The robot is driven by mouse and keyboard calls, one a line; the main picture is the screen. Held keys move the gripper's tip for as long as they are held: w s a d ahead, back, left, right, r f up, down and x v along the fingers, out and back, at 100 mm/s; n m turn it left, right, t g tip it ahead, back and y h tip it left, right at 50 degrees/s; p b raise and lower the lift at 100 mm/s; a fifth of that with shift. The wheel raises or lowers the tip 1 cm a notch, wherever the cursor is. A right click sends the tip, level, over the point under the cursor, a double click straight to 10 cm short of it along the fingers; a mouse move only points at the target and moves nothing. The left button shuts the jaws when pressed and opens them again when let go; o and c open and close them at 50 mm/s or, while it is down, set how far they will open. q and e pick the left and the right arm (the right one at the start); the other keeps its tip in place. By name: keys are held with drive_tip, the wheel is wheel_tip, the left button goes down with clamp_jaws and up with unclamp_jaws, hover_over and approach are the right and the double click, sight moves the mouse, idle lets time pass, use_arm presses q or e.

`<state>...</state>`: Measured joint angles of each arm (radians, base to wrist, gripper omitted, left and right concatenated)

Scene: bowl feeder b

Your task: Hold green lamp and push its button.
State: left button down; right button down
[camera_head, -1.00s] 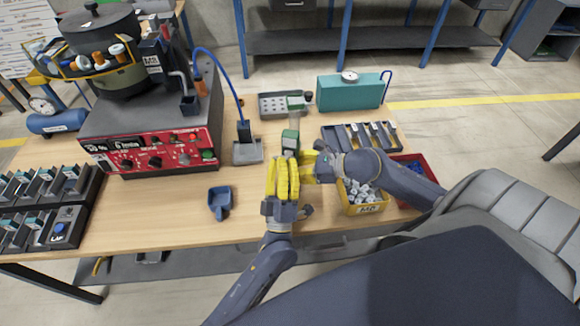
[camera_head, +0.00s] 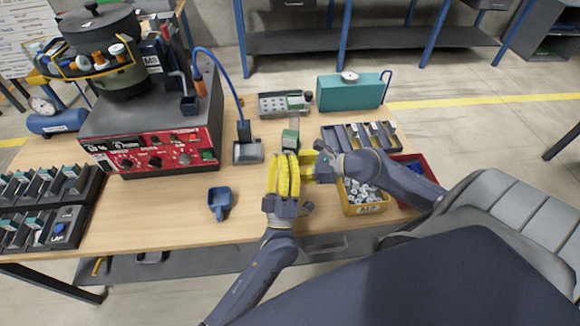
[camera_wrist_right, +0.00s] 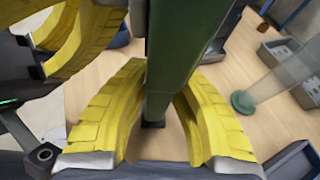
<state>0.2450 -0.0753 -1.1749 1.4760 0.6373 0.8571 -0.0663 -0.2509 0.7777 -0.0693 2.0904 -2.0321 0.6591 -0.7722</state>
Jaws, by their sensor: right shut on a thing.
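The green lamp (camera_head: 290,138) is above the middle of the table in the head view, upright or nearly so. In the right wrist view its dark green body (camera_wrist_right: 178,60) runs between the yellow fingers of my right gripper (camera_wrist_right: 160,118), which is shut on it. In the head view my right gripper (camera_head: 308,165) is partly covered by my left gripper. My left gripper (camera_head: 284,172) is close in front of the lamp, its yellow fingers upward; its gap is unclear. The lamp's button cannot be made out.
A red-fronted feeder machine (camera_head: 152,160) stands left, with a blue scoop (camera_head: 220,203) before it. A yellow bin (camera_head: 366,208) and a slotted tray (camera_head: 360,135) are right. A teal case (camera_head: 350,94) and a grey perforated tray (camera_head: 275,105) are behind.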

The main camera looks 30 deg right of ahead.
use_arm(q)
drive_tip(key=shift+w+d, duration=0.3)
idle(0.5)
drive_tip(key=shift+s+a, duration=0.15)
drive_tip(key=shift+s, duration=0.05)
drive_tip(key=shift+s+a, duration=0.5)
idle(0.4)
drive_tip(key=shift+s+a+r, duration=0.1)
drive_tip(key=shift+s+a, duration=2)
use_arm(e)
drive_tip(key=c, duration=1.2)
unclamp_jaws()
drive_tip(key=shift+o, duration=0.2)
